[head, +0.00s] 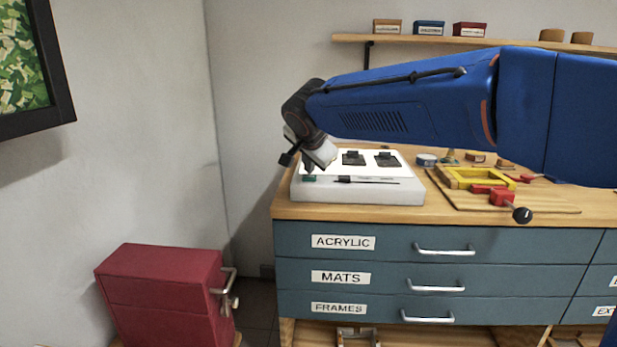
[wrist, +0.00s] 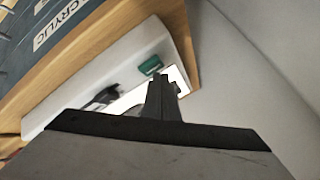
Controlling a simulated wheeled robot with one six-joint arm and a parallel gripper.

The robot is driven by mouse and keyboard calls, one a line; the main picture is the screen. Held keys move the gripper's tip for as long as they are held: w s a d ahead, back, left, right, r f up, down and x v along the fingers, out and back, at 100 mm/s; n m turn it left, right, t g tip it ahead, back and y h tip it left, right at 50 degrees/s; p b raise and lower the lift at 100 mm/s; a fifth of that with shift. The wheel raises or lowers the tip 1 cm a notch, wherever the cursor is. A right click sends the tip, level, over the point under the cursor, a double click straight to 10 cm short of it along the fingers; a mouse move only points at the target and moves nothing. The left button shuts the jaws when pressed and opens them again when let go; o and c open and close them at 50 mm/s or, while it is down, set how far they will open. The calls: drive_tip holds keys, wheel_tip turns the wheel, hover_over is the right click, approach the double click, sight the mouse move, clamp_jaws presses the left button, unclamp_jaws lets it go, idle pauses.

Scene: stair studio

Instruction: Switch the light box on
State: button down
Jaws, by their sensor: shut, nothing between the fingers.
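The light box (head: 350,190) is a low white box on the cabinet top, with a bright white top panel; it also shows in the wrist view (wrist: 158,37). A green switch (head: 309,178) sits at the left end of its front strip and shows in the wrist view (wrist: 150,66). To its right is a black slider (head: 345,179). My gripper (head: 309,168) is over the box's left end, close to the green switch. In the wrist view its fingers (wrist: 162,80) are shut and empty, just beside the switch. I cannot tell whether they touch it.
Two dark pieces (head: 370,159) lie on the panel. To the right, a wooden board (head: 545,203) holds a yellow frame (head: 480,177) and red clamps (head: 492,194). Labelled drawers (head: 400,245) are below. A red case (head: 160,295) stands at lower left. A shelf (head: 420,39) is above.

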sight(310, 179)
drive_tip(key=shift+r, duration=0.3)
wheel_tip(310, 179, up, 6)
idle(0.8)
drive_tip(key=s+d+f+n+g, duration=0.1)
drive_tip(key=s+d+f, duration=0.2)
drive_tip(key=s+d, duration=0.4)
drive_tip(key=s+d+f+n+g+h, duration=0.15)
drive_tip(key=s+d+f, duration=0.3)
drive_tip(key=d, duration=0.45)
drive_tip(key=s+d+f+n+y, duration=0.1)
drive_tip(key=s+d+f+n, duration=0.15)
drive_tip(key=s+d, duration=0.45)
drive_tip(key=s+d+f+n+g, duration=0.1)
drive_tip(key=s+d+f, duration=0.3)
drive_tip(key=s+f, duration=0.4)
drive_tip(key=s+d+f+n+g, duration=0.1)
drive_tip(key=s+d+f+n, duration=0.1)
drive_tip(key=s+d+f, duration=0.3)
drive_tip(key=s+f, duration=0.3)
drive_tip(key=s, duration=0.4)
drive_tip(key=shift+d+f, duration=0.25)
drive_tip(key=shift+f, duration=0.1)
